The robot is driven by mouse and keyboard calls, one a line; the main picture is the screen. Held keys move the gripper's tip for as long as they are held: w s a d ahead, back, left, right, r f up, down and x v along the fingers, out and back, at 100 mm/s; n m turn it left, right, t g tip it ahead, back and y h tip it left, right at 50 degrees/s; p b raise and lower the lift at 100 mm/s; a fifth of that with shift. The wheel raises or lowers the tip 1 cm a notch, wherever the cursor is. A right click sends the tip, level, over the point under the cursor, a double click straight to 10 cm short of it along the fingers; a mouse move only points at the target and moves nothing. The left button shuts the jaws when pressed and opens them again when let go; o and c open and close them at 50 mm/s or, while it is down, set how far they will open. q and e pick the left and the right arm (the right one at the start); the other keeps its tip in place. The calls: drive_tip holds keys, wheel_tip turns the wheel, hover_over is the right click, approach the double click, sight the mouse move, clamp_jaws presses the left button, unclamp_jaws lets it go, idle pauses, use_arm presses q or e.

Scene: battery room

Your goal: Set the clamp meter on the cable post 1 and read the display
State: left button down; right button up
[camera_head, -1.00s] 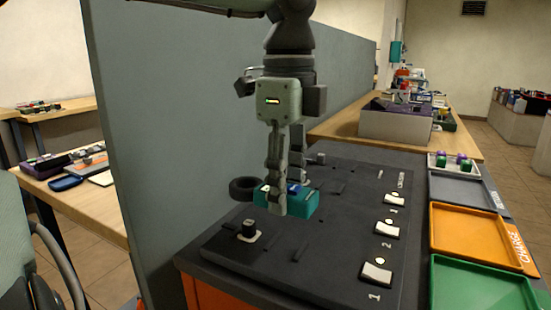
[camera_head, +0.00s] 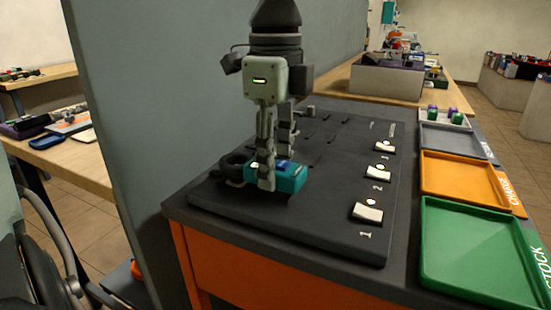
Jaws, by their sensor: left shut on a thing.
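The teal clamp meter (camera_head: 291,178) with its black ring jaw (camera_head: 232,166) is low over the near left part of the dark panel (camera_head: 310,220). My left gripper (camera_head: 267,178) points down and is shut on the clamp meter's body. The ring is at the place of the near black post in row 1. That post is hidden by the ring and the meter, so I cannot tell whether the ring is around it or only beside it. The meter's display is too small to read. My right gripper is not in view.
White switches (camera_head: 367,212) numbered 1, 2 and upward line the panel's right side. Green (camera_head: 425,265) and orange (camera_head: 430,184) trays lie to the right. A grey partition (camera_head: 150,130) stands close on the left. A grey bin (camera_head: 370,82) stands behind.

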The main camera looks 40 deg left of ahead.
use_arm(q)
drive_tip(key=shift+b, duration=0.65)
idle(1.2)
drive_tip(key=shift+f+b, duration=0.6)
drive_tip(key=shift+b, duration=0.05)
drive_tip(key=c, duration=1.2)
unclamp_jaws()
drive_tip(key=shift+r+p, duration=3.35)
drive_tip(key=shift+r, duration=2.15)
